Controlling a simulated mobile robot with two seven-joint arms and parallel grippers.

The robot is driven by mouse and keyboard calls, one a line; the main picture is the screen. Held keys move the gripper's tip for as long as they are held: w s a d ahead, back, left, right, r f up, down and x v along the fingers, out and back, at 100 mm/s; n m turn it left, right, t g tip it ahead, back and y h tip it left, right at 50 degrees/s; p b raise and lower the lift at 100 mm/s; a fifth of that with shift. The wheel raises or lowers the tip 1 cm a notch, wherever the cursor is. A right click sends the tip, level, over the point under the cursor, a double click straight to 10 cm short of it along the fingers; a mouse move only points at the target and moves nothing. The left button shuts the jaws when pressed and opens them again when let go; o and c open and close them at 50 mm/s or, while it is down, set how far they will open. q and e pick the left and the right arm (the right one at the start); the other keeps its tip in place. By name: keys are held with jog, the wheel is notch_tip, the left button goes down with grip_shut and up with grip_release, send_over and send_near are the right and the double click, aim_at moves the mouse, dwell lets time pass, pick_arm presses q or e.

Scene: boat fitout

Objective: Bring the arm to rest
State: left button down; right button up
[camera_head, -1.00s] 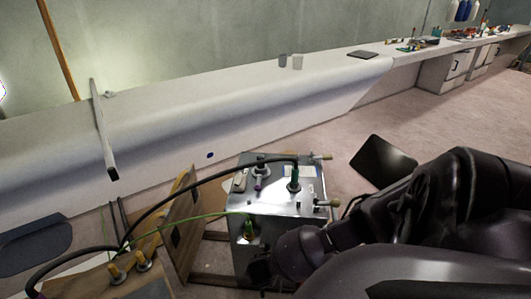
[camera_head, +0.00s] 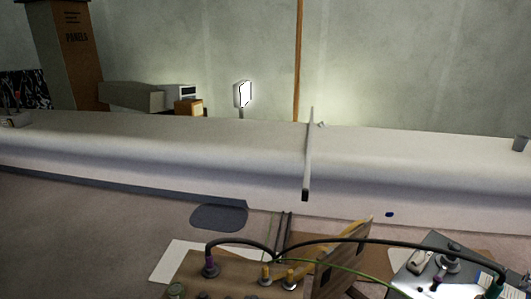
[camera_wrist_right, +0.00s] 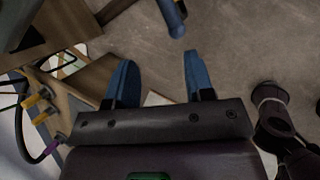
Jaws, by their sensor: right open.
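My right gripper (camera_wrist_right: 158,80) shows in the right wrist view with its two blue fingers apart and nothing between them. It hangs above the floor, beside a wooden board with yellow fittings (camera_wrist_right: 38,98). In the head view neither gripper nor arm is in the picture. My left gripper is in no view.
In the head view, a metal box (camera_head: 425,262) with a black cable (camera_head: 385,242) and a green wire stands at the lower right. A wooden panel (camera_head: 340,262) stands beside it. A long white hull (camera_head: 130,140) runs across behind. A lit lamp (camera_head: 244,94) stands behind the hull.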

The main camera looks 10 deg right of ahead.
jog(key=w+a+r+m+t+y, duration=0.2)
jog(key=w+a+r, duration=0.1)
jog(key=a, duration=0.3)
jog(key=w+a+r+m+t+y, duration=0.1)
jog(key=w+a+r+m+y, duration=0.15)
jog(key=a, duration=0.35)
jog(key=s+a+r+m+t+y+p, duration=0.2)
jog(key=a+r+m, duration=0.1)
jog(key=a+r, duration=0.25)
jog(key=s+a+r+m+t+y+p, duration=0.1)
jog(key=s+a+r+m+t, duration=0.1)
jog(key=a+r, duration=0.35)
jog(key=s+d+r+m+t+h+p, duration=0.2)
jog(key=s+d+r+m+p, duration=0.25)
jog(key=s+r+m, duration=0.5)
pick_arm(q)
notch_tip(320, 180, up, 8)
jog(key=p, duration=0.1)
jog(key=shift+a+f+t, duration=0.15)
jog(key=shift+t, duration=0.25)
pick_arm(e)
jog(key=s+d+g+h, duration=0.1)
jog(key=s+d, duration=0.3)
jog(key=s, duration=0.5)
jog(key=shift+d+f+h, duration=0.15)
jog(key=shift+f+h, duration=0.1)
jog(key=shift+h, duration=0.2)
